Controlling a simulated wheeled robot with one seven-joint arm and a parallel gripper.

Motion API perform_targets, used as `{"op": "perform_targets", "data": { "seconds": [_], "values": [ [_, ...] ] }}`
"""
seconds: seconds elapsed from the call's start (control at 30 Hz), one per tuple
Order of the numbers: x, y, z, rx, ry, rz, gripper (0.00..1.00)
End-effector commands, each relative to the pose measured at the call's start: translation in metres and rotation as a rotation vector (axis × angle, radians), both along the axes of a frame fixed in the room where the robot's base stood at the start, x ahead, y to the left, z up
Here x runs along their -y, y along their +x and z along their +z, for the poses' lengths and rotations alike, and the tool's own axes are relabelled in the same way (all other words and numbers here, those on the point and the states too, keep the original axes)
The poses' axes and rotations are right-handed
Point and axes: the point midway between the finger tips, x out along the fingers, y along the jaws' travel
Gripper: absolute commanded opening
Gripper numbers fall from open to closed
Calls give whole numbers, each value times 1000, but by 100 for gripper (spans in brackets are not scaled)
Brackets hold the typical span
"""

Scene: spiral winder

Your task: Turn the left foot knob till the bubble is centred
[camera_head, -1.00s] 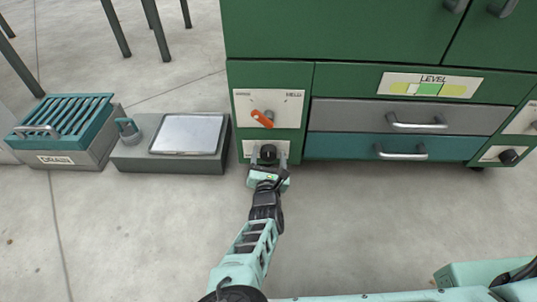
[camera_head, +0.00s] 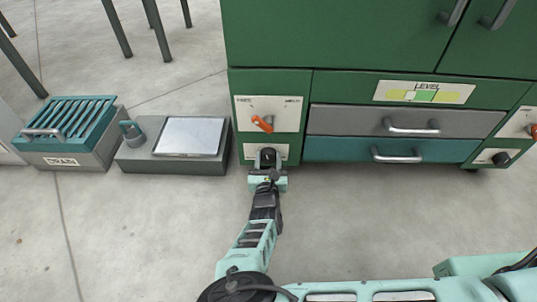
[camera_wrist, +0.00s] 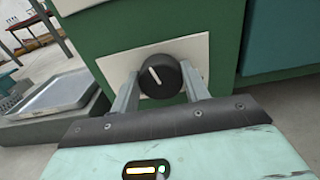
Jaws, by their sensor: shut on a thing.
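The left foot knob (camera_wrist: 160,77) is round and black with a white pointer line, which leans up and to the left in the wrist view. It sits on a pale plate low on the green cabinet; in the head view the knob (camera_head: 268,154) is partly hidden. My gripper (camera_wrist: 160,88) has one finger on each side of the knob and is shut on it. In the head view my gripper (camera_head: 268,163) is straight in front of the plate. The level gauge (camera_head: 424,92) has a green middle between yellow-green sides. A small pale patch, seemingly the bubble, shows left of the green middle.
An orange lever (camera_head: 263,123) is just above the knob. A grey drawer (camera_head: 350,121) and a teal drawer (camera_head: 335,149) are to the right. A tray on a grey block (camera_head: 185,137) and a drain box (camera_head: 70,137) stand left. Another black knob (camera_head: 502,158) is at far right.

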Motion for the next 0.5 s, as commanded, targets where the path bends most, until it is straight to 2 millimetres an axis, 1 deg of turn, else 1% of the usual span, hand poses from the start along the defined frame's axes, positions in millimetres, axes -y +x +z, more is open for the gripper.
{"op": "perform_targets", "data": {
  "seconds": [0.07, 0.5],
  "values": [
    [1, 0, 4, -6, -72, -2, 23],
    [-1, -1, 0, -21, -490, 0, 23]
  ]
}}
